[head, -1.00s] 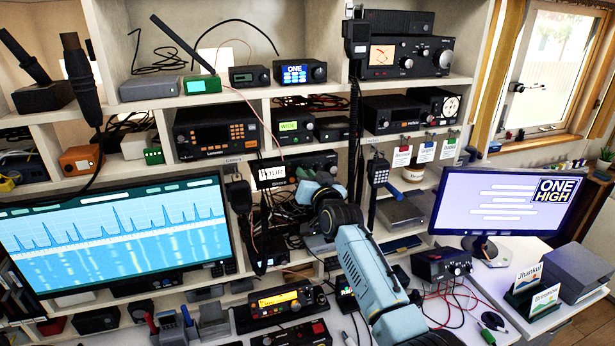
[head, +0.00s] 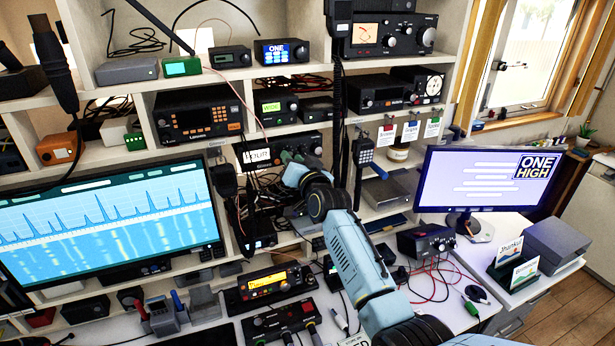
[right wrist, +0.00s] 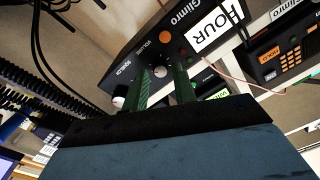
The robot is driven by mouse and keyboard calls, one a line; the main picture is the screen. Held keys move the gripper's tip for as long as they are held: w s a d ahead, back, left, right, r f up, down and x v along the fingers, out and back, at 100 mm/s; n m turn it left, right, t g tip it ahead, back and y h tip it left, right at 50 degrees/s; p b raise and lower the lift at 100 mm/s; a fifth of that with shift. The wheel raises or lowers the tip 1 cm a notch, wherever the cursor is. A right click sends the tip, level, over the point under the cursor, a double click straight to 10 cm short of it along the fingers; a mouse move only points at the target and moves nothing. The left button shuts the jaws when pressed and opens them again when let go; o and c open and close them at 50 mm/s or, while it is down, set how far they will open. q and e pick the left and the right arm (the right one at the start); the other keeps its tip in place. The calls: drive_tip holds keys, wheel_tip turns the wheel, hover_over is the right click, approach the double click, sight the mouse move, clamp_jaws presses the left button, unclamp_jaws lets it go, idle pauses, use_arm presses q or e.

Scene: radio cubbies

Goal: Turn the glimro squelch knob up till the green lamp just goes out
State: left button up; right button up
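The Glimro radio (head: 258,156) sits in a middle cubby, with a white word display at its left; in the right wrist view the radio (right wrist: 205,62) is turned nearly upside down. Its front carries the labels SQUELCH and VOLUME. My right gripper (head: 288,158) is at the radio's knob side. In the right wrist view its two green fingers (right wrist: 163,88) stand apart, with a pale knob (right wrist: 160,72) showing between them; contact is unclear. The left finger hides part of the panel by the SQUELCH label. My left gripper is out of view.
A radio with orange keys (head: 198,113) sits above left. A handset (head: 363,152) and its dark cord hang just right of my gripper. A large screen (head: 110,222) stands at left, a monitor (head: 483,180) at right. Radios and cables crowd the desk below.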

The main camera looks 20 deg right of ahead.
drive_tip(key=s, duration=1.2)
drive_tip(key=shift+d, duration=0.45)
drive_tip(key=shift+s+f, duration=0.1)
